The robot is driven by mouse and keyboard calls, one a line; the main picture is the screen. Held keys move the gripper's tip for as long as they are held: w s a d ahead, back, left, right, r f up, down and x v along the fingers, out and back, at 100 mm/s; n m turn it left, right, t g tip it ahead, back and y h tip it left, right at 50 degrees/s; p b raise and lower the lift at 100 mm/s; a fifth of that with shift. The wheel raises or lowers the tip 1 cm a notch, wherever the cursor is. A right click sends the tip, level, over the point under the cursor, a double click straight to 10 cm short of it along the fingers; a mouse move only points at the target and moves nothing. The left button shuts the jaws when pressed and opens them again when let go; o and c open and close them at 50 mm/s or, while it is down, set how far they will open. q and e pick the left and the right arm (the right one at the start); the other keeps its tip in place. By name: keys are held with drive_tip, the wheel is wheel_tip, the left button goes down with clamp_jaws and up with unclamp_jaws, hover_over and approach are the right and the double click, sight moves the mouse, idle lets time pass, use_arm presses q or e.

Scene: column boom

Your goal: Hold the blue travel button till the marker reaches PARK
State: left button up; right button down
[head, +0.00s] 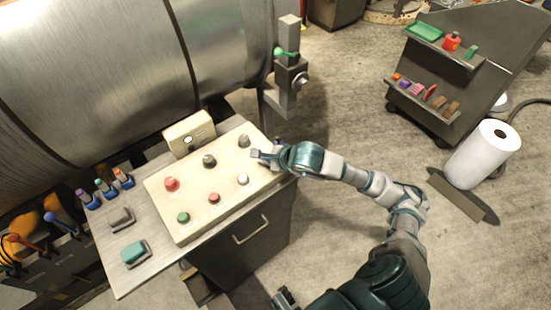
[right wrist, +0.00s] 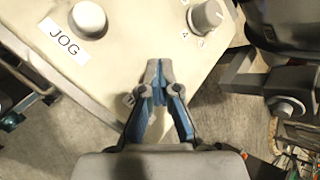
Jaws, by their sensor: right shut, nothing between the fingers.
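A cream control panel (head: 196,205) lies tilted on the bench with red, green, white and dark controls. I make out no blue travel button on it; something may be hidden by my gripper. My right gripper (head: 257,155) is shut and empty at the panel's right end, near a grey knob (head: 243,141). In the right wrist view the shut fingertips (right wrist: 154,66) show over the panel edge, between a pale button labelled JOG (right wrist: 89,18) and a knob (right wrist: 205,16). I cannot make out the marker or PARK. A dark part at the bottom edge may be my left gripper (head: 285,299).
A large metal cylinder (head: 90,60) stands behind the bench. A small box with a round face (head: 189,138) stands behind the panel. A post with a green clamp (head: 287,54) is at the back right. A paper roll (head: 482,153) and a dark shelf cart (head: 480,60) stand on the right.

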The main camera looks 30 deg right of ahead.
drive_tip(key=shift+w+a+r, duration=0.1)
drive_tip(key=shift+a, duration=0.65)
drive_tip(key=shift+w+a+r, duration=0.1)
drive_tip(key=shift+a, duration=0.6)
drive_tip(key=d, duration=0.4)
drive_tip(key=shift+s+f, duration=0.2)
drive_tip(key=shift+f, duration=0.1)
drive_tip(key=shift+w+a+r, duration=0.1)
drive_tip(key=shift+a+r, duration=0.05)
drive_tip(key=shift+a, duration=0.75)
drive_tip(key=shift+w+a+r, duration=0.1)
drive_tip(key=shift+a, duration=0.75)
drive_tip(key=shift+s+d+f, duration=0.1)
drive_tip(key=shift+d+f, duration=0.05)
drive_tip(key=shift+d, duration=0.65)
drive_tip(key=shift+s+d+f, duration=0.1)
drive_tip(key=shift+d, duration=0.65)
drive_tip(key=shift+w+a+r, duration=0.1)
drive_tip(key=shift+a, duration=0.6)
drive_tip(key=shift+w+a+r, duration=0.1)
drive_tip(key=shift+a, duration=0.55)
drive_tip(key=shift+s+d+f, duration=0.15)
drive_tip(key=shift+d, duration=1.1)
drive_tip(key=shift+a, duration=1.15)
drive_tip(key=shift+d, duration=1.05)
drive_tip(key=shift+a, duration=1)
